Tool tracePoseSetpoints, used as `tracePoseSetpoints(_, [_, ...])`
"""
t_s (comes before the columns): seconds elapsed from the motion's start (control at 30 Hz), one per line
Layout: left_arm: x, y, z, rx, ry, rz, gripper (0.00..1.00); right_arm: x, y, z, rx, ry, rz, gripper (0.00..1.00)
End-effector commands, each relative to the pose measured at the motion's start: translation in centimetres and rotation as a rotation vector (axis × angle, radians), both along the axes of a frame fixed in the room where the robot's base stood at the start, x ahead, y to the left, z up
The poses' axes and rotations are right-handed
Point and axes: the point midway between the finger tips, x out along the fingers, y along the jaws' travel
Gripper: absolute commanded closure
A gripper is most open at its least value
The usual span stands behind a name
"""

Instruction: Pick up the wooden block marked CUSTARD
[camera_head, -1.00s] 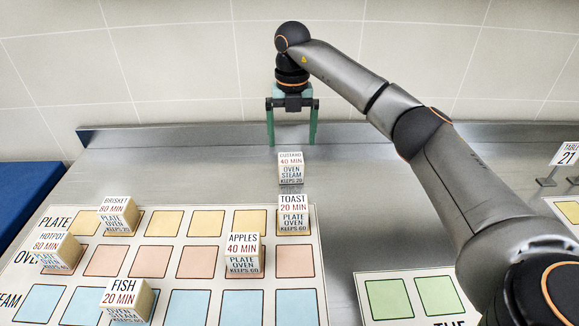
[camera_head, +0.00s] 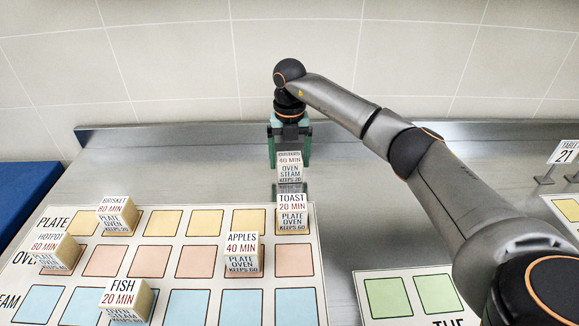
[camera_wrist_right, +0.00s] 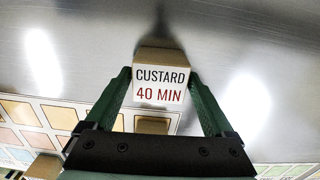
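The wooden block marked CUSTARD (camera_head: 290,169) is a pale cube with "40 MIN" in red on its label. It is upright over the steel counter, behind the TOAST block. My right gripper (camera_head: 289,160) comes down from above and behind it. In the right wrist view the CUSTARD block (camera_wrist_right: 160,88) sits between the two green fingers (camera_wrist_right: 160,78), which press against its left and right sides. A dark patch shows just under the block in the head view; I cannot tell surely whether it is clear of the counter. My left gripper is not in view.
The TOAST block (camera_head: 292,214) stands just in front. The APPLES (camera_head: 242,254), BRISKET (camera_head: 117,215), HOTPOT (camera_head: 58,252) and FISH (camera_head: 127,300) blocks stand on the coloured grid board (camera_head: 181,242). A TABLE 21 sign (camera_head: 566,152) is at right. The backsplash (camera_head: 210,134) is close behind.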

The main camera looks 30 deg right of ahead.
Motion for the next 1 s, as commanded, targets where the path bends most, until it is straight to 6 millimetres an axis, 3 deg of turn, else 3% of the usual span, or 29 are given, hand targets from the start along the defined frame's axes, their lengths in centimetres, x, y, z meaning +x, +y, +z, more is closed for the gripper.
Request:
tracePoseSetpoints(0.07, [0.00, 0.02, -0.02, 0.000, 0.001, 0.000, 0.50, 0.01, 0.02, 0.02, 0.000, 0.000, 0.000, 0.22])
tracePoseSetpoints(0.63, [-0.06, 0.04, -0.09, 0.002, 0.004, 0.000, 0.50, 0.01, 0.02, 0.05, 0.000, 0.000, 0.000, 0.86])
tracePoseSetpoints(1.0, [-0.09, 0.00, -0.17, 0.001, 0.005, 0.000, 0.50, 0.07, 0.01, 0.72, 0.000, -0.002, 0.000, 0.86])
